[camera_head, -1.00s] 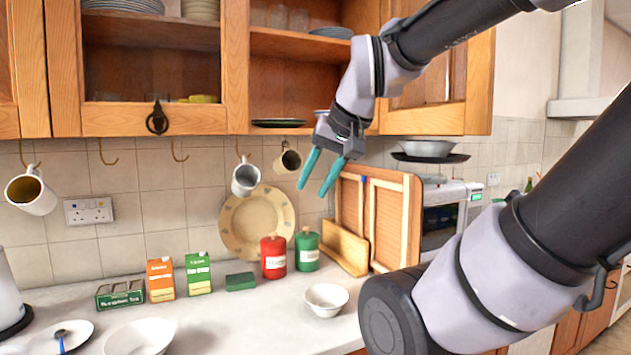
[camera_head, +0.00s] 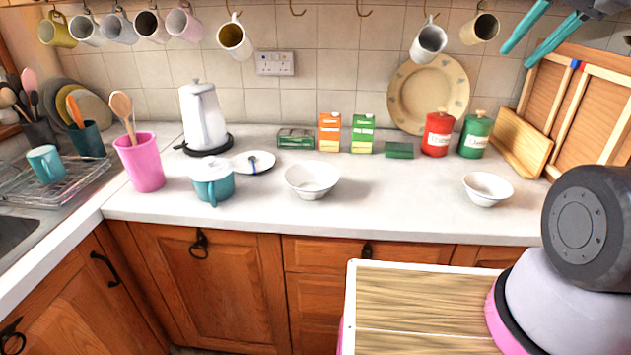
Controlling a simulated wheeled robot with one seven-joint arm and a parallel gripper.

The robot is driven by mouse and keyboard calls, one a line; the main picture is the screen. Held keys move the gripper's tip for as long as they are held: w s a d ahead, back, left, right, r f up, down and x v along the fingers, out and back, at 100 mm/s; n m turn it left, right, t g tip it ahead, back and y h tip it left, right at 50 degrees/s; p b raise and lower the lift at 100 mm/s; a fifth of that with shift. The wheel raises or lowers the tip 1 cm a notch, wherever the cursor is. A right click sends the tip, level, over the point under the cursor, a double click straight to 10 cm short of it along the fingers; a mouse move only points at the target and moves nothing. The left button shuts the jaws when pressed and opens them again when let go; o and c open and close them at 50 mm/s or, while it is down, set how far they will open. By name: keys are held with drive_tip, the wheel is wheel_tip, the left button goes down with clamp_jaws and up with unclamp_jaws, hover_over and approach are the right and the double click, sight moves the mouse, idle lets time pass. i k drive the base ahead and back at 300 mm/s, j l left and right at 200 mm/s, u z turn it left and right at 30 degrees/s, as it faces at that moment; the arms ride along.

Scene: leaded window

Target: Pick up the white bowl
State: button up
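Two white bowls stand upright on the counter (camera_head: 400,214), and I cannot tell which one the task names. The larger white bowl (camera_head: 312,181) is near the middle, in front of the green and orange cartons. The smaller white bowl (camera_head: 487,189) is further right, in front of the green canister. My gripper (camera_head: 518,54) is at the top right, with two teal fingers spread apart and nothing between them. It is well above the counter, up and to the right of both bowls. Its upper part is cut off by the picture edge.
A teal lidded pot (camera_head: 212,183) and a plate with a spoon (camera_head: 254,162) lie left of the larger bowl. Red (camera_head: 437,135) and green (camera_head: 475,137) canisters stand behind the smaller bowl. Counter between the bowls is clear. Mugs hang above.

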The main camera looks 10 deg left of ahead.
sight(310, 180)
drive_tip(key=z, duration=0.7)
drive_tip(key=u, duration=1.5)
